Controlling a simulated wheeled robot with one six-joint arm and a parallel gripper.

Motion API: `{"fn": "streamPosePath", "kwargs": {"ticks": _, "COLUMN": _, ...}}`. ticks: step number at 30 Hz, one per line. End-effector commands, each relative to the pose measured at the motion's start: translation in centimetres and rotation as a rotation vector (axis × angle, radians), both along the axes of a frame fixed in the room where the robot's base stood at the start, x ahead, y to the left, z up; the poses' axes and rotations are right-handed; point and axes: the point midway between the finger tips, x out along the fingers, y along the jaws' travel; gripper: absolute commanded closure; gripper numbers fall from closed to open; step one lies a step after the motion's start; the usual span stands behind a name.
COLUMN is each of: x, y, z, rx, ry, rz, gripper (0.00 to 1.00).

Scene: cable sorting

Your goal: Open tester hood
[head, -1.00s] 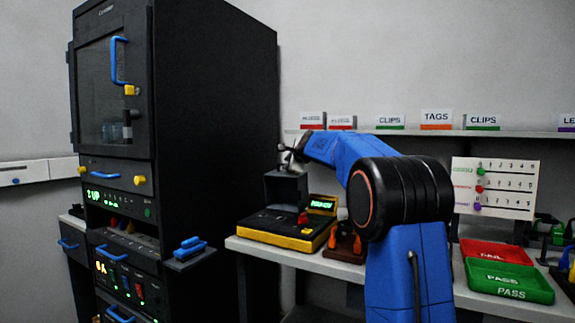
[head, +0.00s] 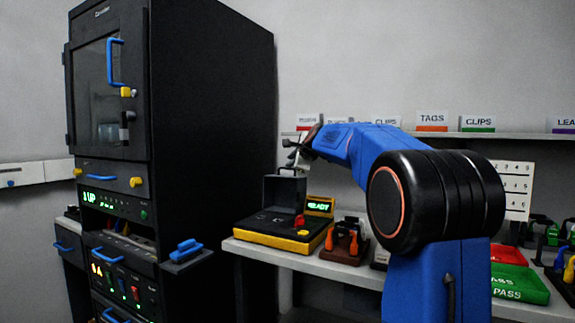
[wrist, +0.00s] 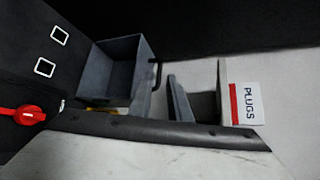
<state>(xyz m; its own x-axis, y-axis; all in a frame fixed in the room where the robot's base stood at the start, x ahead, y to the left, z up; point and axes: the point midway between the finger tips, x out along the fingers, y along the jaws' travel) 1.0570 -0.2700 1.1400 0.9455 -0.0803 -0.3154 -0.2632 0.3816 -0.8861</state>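The tester (head: 280,232) is a black and yellow box on the bench, with a lit green READY screen (head: 319,206) and a red knob (head: 300,220). Its grey hood (head: 285,190) stands upright at the back; the wrist view shows its hollow inside (wrist: 115,68) and a black handle (wrist: 155,74). The wrist view is turned sideways and also shows white-framed squares on the tester's dark deck (wrist: 52,55). My gripper (head: 294,153) is just above the hood's top, its fingers looking spread and empty. Whether a finger touches the handle is unclear.
A tall black cabinet (head: 215,130) stands close on the left. A holder with orange-handled tools (head: 346,240) is right of the tester. A labelled shelf (head: 480,134) runs behind, with a PLUGS sign (wrist: 247,103). Red and green trays (head: 518,280) are at right.

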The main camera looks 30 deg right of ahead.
Motion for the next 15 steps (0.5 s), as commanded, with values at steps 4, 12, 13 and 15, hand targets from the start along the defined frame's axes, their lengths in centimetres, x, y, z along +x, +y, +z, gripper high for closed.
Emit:
{"fn": "streamPosePath", "kwargs": {"ticks": 4, "x": -2.7, "y": 0.3, "z": 1.0, "rx": -0.001, "ry": -0.002, "rz": 0.000, "gripper": 0.83}}
{"fn": "streamPosePath", "kwargs": {"ticks": 12, "x": -6.8, "y": 0.6, "z": 2.4, "rx": 0.000, "ry": -0.002, "rz": -0.001, "gripper": 0.83}}
{"fn": "streamPosePath", "kwargs": {"ticks": 13, "x": -7.1, "y": 0.6, "z": 2.4, "rx": 0.000, "ry": -0.001, "rz": 0.000, "gripper": 0.83}}
{"fn": "streamPosePath", "kwargs": {"ticks": 15, "x": -7.8, "y": 0.7, "z": 2.7, "rx": 0.000, "ry": -0.002, "rz": -0.001, "gripper": 0.83}}
